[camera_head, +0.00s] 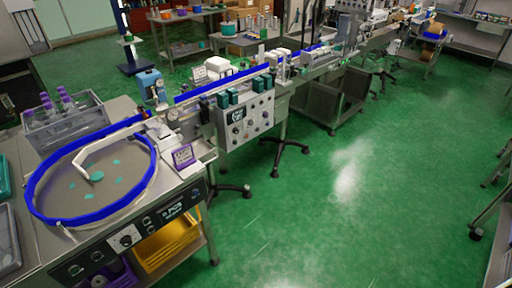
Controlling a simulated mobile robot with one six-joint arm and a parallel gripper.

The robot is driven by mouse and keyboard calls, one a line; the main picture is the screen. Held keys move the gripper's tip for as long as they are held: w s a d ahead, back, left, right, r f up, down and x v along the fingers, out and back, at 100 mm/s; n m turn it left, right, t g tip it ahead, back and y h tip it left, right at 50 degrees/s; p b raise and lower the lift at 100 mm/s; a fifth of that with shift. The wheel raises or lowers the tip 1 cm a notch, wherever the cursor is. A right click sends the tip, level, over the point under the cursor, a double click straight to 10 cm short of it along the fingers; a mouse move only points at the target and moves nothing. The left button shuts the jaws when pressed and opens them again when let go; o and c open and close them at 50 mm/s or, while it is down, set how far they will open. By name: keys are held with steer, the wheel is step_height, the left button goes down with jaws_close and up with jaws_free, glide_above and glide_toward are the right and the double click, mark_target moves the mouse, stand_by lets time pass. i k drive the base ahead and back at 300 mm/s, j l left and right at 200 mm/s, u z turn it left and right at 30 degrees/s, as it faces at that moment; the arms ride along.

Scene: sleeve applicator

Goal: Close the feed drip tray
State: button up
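A yellow tray or bin (168,246) shows under the front of the round feed table (92,180) at the lower left. It seems to stick out past the table's front panel, but how far is too small to tell. I cannot tell whether it is the feed drip tray. A purple bin (122,275) is partly visible to its left, cut by the frame edge. My gripper is not in view.
A control panel (140,232) with knobs runs along the table front. A conveyor line (245,85) extends to the upper right, with footed stands (285,150) beneath. Open green floor (340,215) lies to the right. A grey crate (66,122) holds purple-capped bottles.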

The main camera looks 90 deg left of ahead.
mark_target(204, 151)
steer(key=j+u, duration=0.1)
steer(key=u, duration=0.35)
steer(key=j+u, duration=0.1)
steer(key=u, duration=0.35)
steer(key=j+u, duration=0.1)
steer(key=u, duration=0.35)
steer(key=j+u, duration=0.1)
steer(key=u, duration=0.35)
steer(key=i+u, duration=0.1)
steer(key=u, duration=0.35)
steer(key=j+u, duration=0.15)
steer(key=u, duration=0.3)
steer(key=i+u, duration=0.1)
steer(key=u, duration=0.8)
steer(key=i+l, duration=0.4)
steer(key=i, duration=0.15)
steer(key=i+l+z, duration=0.1)
steer(key=i+l, duration=0.3)
steer(key=i, duration=0.15)
